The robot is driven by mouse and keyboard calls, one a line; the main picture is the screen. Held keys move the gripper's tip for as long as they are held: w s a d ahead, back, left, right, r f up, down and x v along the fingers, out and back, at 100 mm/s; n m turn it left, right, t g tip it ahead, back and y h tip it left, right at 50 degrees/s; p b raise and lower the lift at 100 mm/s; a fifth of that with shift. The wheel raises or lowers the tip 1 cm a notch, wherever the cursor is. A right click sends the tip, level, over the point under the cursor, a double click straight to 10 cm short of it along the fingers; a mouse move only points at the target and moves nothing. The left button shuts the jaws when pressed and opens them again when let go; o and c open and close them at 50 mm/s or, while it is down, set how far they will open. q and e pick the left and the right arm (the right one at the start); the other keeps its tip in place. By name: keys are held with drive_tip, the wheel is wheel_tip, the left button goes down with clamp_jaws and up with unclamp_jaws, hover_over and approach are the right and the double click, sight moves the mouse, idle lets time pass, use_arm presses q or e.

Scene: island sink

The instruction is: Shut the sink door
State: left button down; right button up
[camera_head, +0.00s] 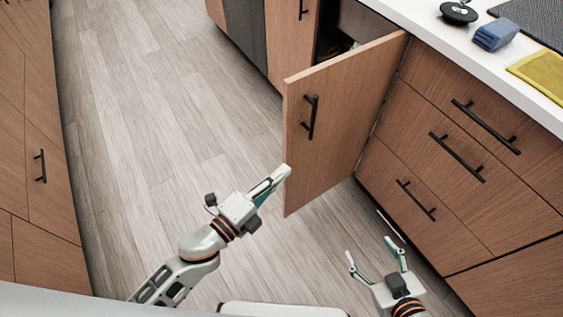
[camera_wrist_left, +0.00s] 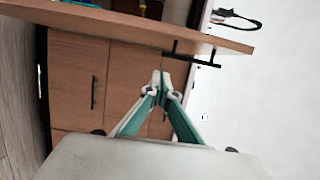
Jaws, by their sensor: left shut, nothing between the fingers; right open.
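The sink door (camera_head: 340,105) is a wooden cabinet door with a black bar handle (camera_head: 310,117). It stands wide open, swung out from the island front, with the dark cabinet opening behind it. My left gripper (camera_head: 285,171) is shut and empty, close to the door's free lower edge in the head view; I cannot tell whether it touches. In the left wrist view the shut fingertips (camera_wrist_left: 161,78) show below a wooden panel with a black handle, likely the door (camera_wrist_left: 130,27). My right gripper (camera_head: 375,254) is open and empty, low in front of the drawers.
Drawers (camera_head: 460,150) with black handles lie right of the door. The white counter (camera_head: 420,20) holds a blue cloth (camera_head: 495,35), a yellow cloth (camera_head: 541,75) and a black round item (camera_head: 458,12). More cabinets (camera_head: 35,150) stand at the left. The wooden floor (camera_head: 150,110) between is clear.

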sight(294, 142)
use_arm(q)
drive_tip(key=shift+w+d, duration=0.5)
drive_tip(key=shift+w, duration=1.2)
drive_tip(key=shift+w+d, duration=0.45)
drive_tip(key=shift+w, duration=1.2)
drive_tip(key=shift+w+d, duration=0.5)
drive_tip(key=shift+w, duration=1.2)
